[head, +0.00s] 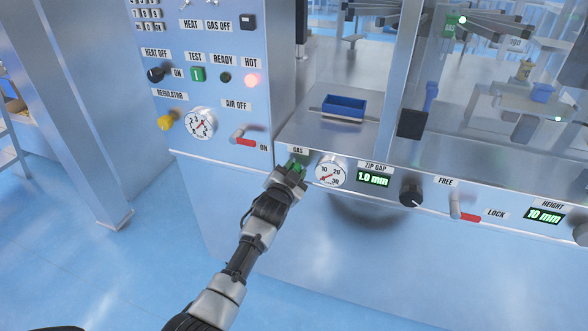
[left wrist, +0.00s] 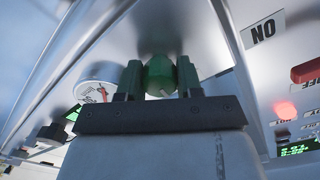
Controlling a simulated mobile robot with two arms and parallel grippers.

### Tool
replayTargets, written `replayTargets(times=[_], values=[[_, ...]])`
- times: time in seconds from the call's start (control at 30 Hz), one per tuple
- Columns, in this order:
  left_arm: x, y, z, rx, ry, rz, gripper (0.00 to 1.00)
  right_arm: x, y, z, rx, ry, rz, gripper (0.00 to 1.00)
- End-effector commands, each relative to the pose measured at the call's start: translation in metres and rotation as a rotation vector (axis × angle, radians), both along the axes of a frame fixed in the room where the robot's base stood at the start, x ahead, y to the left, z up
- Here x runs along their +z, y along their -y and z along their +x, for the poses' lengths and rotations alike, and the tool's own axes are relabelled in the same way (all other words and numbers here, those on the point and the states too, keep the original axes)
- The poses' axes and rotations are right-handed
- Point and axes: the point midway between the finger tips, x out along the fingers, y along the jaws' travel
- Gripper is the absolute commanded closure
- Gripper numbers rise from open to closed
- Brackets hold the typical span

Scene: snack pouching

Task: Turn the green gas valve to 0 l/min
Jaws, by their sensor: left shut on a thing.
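The green gas valve (head: 298,165) sits under the GAS label on the machine's lower front strip. My left gripper (head: 293,172) is at the valve, with its fingers on either side of it. In the left wrist view the green knob (left wrist: 160,74) sits between the two dark fingers of the gripper (left wrist: 158,84), which is shut on it. The round gas gauge (head: 330,173) is just right of the valve; its red needle points to the lower left, but the exact reading is too small to tell. My right gripper is not in view.
Right of the gauge are the ZIP GAP display (head: 373,180), a black knob (head: 411,194) and the FREE/LOCK lever (head: 466,216). The AIR lever with a red handle (head: 244,141) is at upper left. A blue tray (head: 344,107) rests on the shelf above. The floor in front is clear.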

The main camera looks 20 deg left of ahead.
Motion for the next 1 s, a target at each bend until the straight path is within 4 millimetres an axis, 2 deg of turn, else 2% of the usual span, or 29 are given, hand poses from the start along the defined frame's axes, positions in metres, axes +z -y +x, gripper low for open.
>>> replayTargets(times=[0.3,0.77,0.8,0.93,1.0], values=[[-0.0020,-0.0002,-0.0005,0.001,-0.008,-0.093,0.88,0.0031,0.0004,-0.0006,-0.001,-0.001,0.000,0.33],[-0.0027,0.0001,-0.0006,0.000,-0.009,-0.104,0.88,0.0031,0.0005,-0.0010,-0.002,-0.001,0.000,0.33],[-0.0027,0.0001,-0.0006,0.000,-0.009,-0.103,0.60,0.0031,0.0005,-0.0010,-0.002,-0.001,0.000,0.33],[-0.0021,0.0002,-0.0005,0.000,-0.007,-0.103,0.40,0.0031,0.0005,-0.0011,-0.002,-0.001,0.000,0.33],[-0.0016,0.0001,-0.0004,0.000,-0.006,-0.102,0.39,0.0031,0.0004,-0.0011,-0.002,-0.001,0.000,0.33]])
